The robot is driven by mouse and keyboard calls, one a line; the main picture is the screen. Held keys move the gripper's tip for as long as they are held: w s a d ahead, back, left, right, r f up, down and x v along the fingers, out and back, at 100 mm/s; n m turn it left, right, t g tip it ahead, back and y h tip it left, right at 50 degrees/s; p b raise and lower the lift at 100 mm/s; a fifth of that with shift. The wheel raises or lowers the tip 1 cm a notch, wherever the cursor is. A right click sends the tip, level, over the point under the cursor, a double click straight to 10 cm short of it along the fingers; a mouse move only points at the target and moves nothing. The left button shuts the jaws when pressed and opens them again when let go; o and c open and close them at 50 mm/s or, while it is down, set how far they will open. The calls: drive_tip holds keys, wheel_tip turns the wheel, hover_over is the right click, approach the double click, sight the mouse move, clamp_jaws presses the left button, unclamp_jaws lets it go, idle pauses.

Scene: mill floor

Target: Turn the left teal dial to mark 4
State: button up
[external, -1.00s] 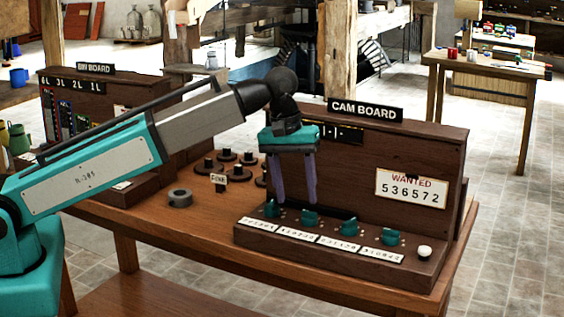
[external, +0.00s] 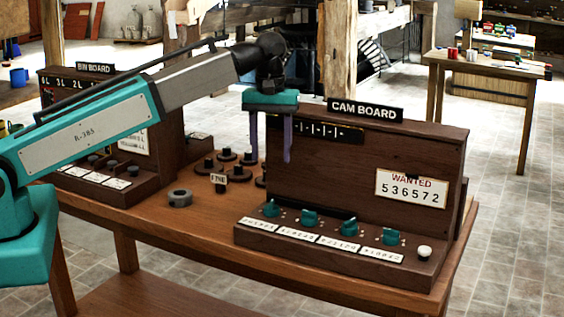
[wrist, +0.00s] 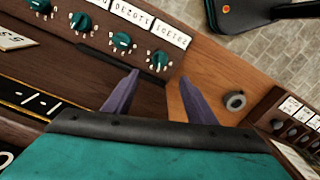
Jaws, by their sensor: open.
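The left teal dial (external: 271,208) is the leftmost of several teal dials on the sloped front ledge of the cam board (external: 390,150). In the wrist view it is the dial nearest the fingers (wrist: 157,61), with small marks around it; its exact setting is too small to read. My gripper (external: 271,160) is open and empty, fingers pointing down, above and apart from the dial. In the wrist view both purple fingers (wrist: 159,78) show with nothing between them.
A white push button (external: 424,252) sits at the ledge's right end. A "WANTED 536572" card (external: 411,188) is on the board's face. A grey ring (external: 180,198) and several dark round pieces lie left of the board. The bin board (external: 75,80) stands further left.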

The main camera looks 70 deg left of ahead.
sight(271, 202)
drive_tip(key=shift+f, duration=0.1)
drive_tip(key=shift+f+p, duration=1.95)
drive_tip(key=shift+f, duration=4.9)
drive_tip(key=c, duration=1)
